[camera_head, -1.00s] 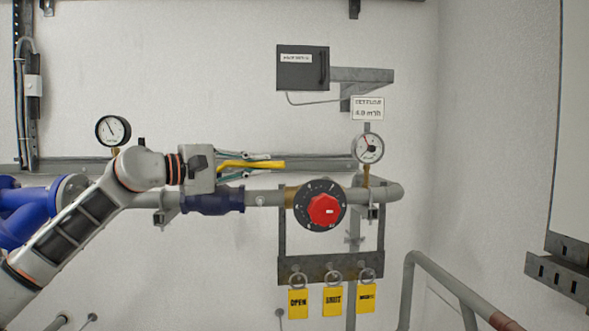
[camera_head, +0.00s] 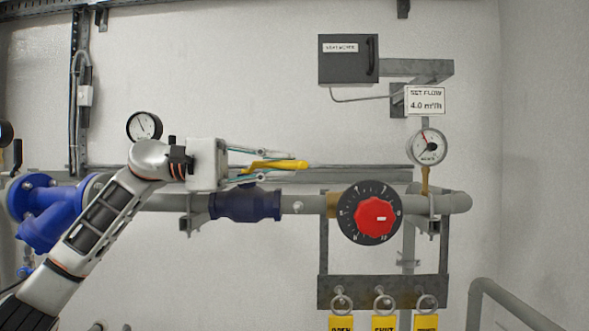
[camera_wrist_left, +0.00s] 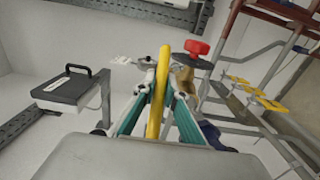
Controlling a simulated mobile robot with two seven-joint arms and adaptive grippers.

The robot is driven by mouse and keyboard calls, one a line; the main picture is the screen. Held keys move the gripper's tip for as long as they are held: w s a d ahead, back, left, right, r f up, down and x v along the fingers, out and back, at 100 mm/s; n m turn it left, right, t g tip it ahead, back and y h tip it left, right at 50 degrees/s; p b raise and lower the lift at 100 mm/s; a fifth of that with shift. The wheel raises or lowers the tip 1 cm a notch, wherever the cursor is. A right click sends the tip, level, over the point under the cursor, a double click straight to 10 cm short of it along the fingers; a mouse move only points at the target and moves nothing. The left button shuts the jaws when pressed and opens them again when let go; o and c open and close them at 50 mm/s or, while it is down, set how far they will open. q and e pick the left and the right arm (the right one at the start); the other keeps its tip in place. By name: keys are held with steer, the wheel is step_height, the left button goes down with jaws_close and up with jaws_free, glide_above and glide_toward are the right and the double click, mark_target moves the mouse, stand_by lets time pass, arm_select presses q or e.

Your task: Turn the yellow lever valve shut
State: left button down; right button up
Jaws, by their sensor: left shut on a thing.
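The yellow lever (camera_head: 285,165) lies roughly level in the head view, just above the grey pipe and the dark blue valve body (camera_head: 247,204). My left gripper (camera_head: 268,166) comes in from the left with its thin fingers around the lever, shut on it. In the left wrist view the lever (camera_wrist_left: 158,95) runs up between the two green-sided fingers of the gripper (camera_wrist_left: 160,88), with its end beyond the tips. The lever's pivot is hidden. My right gripper is in neither view.
A red knob on a black dial (camera_head: 375,217) sits on the pipe to the right. A gauge (camera_head: 429,147) stands above the pipe's right end, another gauge (camera_head: 144,127) behind my left arm. Yellow tags (camera_head: 384,323) hang below. A dark box (camera_head: 348,60) is on the wall above.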

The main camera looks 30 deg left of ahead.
arm_select(q)
steer(key=shift+s+f, duration=0.1)
steer(key=shift+f, duration=0.05)
steer(key=c, duration=2.1)
jaws_free()
steer(key=v, duration=1.2)
